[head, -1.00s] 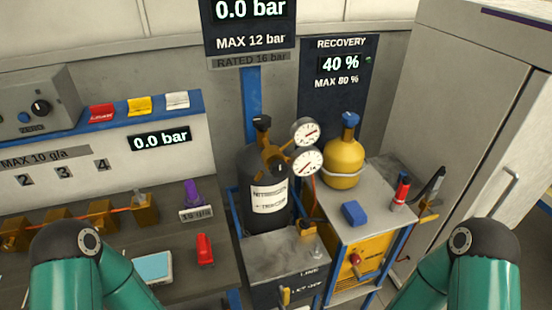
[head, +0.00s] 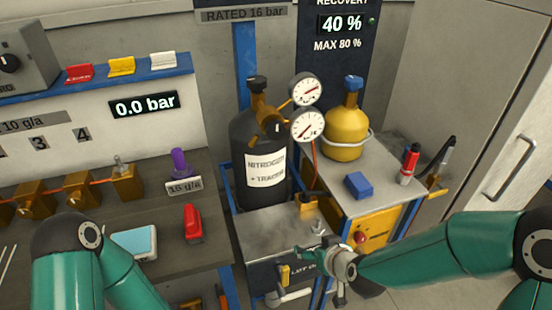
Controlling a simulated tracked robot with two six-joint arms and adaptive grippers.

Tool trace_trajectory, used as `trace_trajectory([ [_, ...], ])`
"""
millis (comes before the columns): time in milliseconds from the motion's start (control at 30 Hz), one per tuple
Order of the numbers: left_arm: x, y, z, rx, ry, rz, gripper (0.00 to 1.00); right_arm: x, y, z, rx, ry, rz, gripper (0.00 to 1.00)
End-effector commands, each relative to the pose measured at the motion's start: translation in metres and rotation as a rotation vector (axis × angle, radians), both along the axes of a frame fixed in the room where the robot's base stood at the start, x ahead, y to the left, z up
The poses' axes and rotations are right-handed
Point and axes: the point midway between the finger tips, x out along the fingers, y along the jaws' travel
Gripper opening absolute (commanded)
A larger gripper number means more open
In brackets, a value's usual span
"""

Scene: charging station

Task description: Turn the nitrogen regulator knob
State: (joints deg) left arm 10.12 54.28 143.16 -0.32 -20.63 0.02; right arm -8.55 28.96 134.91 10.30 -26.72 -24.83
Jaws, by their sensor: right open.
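The black nitrogen bottle (head: 247,140) with a white label stands left of centre in the head view. On its top is a brass regulator (head: 262,118) with two round white gauges, an upper one (head: 306,89) and a lower one (head: 307,126). A small dark knob (head: 275,128) shows on the regulator's front. A black handwheel (head: 256,82) tops the bottle. My right gripper (head: 331,266) is open, low in front of the cart, below and right of the regulator and well apart from it. My left gripper is out of view; only part of its arm shows.
A yellow bottle (head: 346,132) with a blue cap stands right of the gauges. A blue block (head: 358,185) and a red-capped cylinder (head: 409,164) sit on the grey cart top (head: 376,205). A workbench with a red tool (head: 193,223) lies left. A cabinet stands right.

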Motion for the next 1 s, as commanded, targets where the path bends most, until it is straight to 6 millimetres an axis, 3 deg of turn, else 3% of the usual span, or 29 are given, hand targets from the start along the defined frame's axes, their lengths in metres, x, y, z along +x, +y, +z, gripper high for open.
trace_trajectory([
  [33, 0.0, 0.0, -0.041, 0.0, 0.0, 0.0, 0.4, 0.019, 0.012, 0.014, -0.016, -0.143, 0.031, 0.77],
  [100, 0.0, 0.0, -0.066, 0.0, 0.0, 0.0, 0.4, 0.033, 0.024, 0.059, -0.044, -0.315, 0.063, 0.77],
  [200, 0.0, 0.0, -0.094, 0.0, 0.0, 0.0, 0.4, 0.037, 0.036, 0.12, -0.068, -0.524, 0.086, 0.77],
  [300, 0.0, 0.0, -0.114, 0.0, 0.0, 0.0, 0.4, 0.029, 0.041, 0.17, -0.082, -0.678, 0.093, 0.77],
  [400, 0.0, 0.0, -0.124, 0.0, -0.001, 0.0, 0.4, 0.019, 0.042, 0.202, -0.09, -0.773, 0.09, 0.77],
  [500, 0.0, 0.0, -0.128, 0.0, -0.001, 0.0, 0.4, 0.016, 0.042, 0.219, -0.094, -0.817, 0.086, 0.77],
  [667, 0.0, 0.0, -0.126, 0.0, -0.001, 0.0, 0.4, 0.026, 0.045, 0.225, -0.097, -0.826, 0.085, 0.77],
  [1000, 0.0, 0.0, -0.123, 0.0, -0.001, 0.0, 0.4, 0.089, 0.065, 0.224, -0.097, -0.823, 0.085, 0.77],
])
